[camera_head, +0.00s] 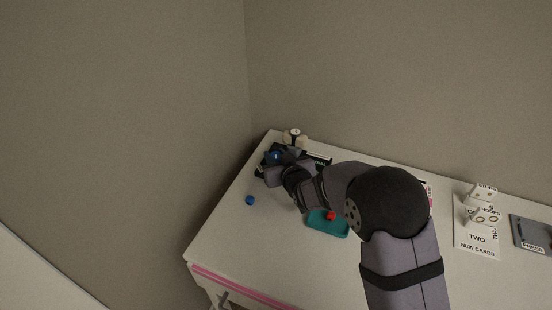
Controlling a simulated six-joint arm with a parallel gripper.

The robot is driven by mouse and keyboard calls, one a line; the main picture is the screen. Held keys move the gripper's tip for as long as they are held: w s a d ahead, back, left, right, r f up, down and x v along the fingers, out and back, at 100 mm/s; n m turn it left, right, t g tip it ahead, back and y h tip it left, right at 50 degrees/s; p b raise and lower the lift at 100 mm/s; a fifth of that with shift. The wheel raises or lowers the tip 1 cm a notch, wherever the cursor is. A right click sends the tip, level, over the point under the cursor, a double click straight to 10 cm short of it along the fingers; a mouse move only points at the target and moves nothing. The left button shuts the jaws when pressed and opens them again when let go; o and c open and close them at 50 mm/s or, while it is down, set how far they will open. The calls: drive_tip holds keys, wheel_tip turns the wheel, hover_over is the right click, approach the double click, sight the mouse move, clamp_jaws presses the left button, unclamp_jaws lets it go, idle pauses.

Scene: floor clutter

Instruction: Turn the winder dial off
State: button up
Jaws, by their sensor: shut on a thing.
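My gripper (270,164) is at the far left corner of the white table, reaching in from the right. It is shut on a small blue part (275,156), which looks like the dial's knob. Dark fingers and a black base around it blend together, so the exact grip and the dial's setting cannot be read. A black plate with a white label (319,159) lies just right of the gripper, partly behind my arm.
A cream object with a round top (295,136) stands behind the gripper. A blue ball (250,200) lies in front. A teal tray (318,223) with a red ball (331,215) is under my arm. A card board (477,240) and grey panel (533,233) are right.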

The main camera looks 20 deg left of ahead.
drive_tip(key=shift+w+r+n+g+y, duration=0.15)
drive_tip(key=shift+r+n+g+y, duration=0.1)
drive_tip(key=shift+n+g+y, duration=0.25)
drive_tip(key=shift+r+n+g+y+p, duration=0.15)
drive_tip(key=shift+n+g+y+p, duration=0.25)
drive_tip(key=shift+n+p, duration=0.55)
drive_tip(key=shift+g+p, duration=0.3)
drive_tip(key=shift+p, duration=0.3)
drive_tip(key=shift+f, duration=0.2)
drive_tip(key=o, duration=0.8)
drive_tip(key=shift+f, duration=0.1)
